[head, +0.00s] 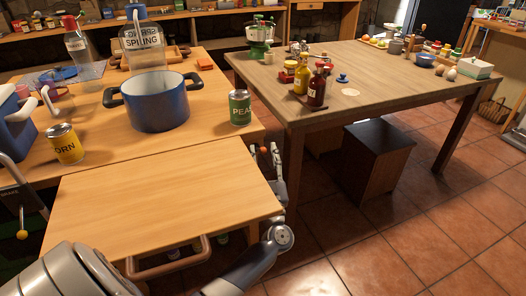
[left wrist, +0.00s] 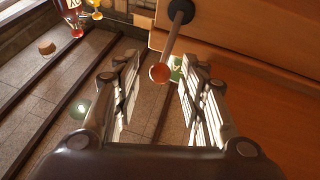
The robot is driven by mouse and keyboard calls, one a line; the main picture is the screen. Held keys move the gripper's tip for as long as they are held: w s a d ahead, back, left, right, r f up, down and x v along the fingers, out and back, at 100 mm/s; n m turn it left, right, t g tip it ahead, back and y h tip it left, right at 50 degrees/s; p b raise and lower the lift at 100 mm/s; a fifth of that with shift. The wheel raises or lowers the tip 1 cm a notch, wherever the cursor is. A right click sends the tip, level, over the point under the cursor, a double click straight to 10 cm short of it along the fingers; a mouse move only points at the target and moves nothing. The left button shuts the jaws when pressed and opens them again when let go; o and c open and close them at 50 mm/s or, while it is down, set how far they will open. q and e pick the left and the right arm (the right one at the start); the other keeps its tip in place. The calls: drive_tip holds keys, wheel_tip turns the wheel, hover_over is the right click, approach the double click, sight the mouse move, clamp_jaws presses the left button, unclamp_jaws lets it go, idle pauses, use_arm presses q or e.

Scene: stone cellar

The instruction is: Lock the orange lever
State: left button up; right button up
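The orange lever shows in the left wrist view as a grey rod with an orange ball knob (left wrist: 160,72) on a dark round pivot (left wrist: 181,11), mounted on a wooden side panel. The rod slants down and a little left from the pivot. My left gripper (left wrist: 160,70) is open, with the knob between its two fingers near the tips and a visible gap on each side. In the head view my left gripper (head: 272,165) is beside the right edge of the wooden worktop; it hides most of the lever there. My right gripper is not in view.
The worktop holds a blue pot (head: 158,110), a PEAS can (head: 240,107) and a CORN can (head: 65,144). A pull-out board (head: 165,200) with a handle is in front. A lever with a yellow-orange knob (head: 22,234) labelled BRAKE is at the left. Tiled floor lies open at the right.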

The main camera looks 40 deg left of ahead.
use_arm(q)
drive_tip(key=shift+x, duration=1.05)
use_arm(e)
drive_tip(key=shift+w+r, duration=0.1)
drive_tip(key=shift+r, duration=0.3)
use_arm(q)
clamp_jaws()
drive_tip(key=shift+f, duration=0.1)
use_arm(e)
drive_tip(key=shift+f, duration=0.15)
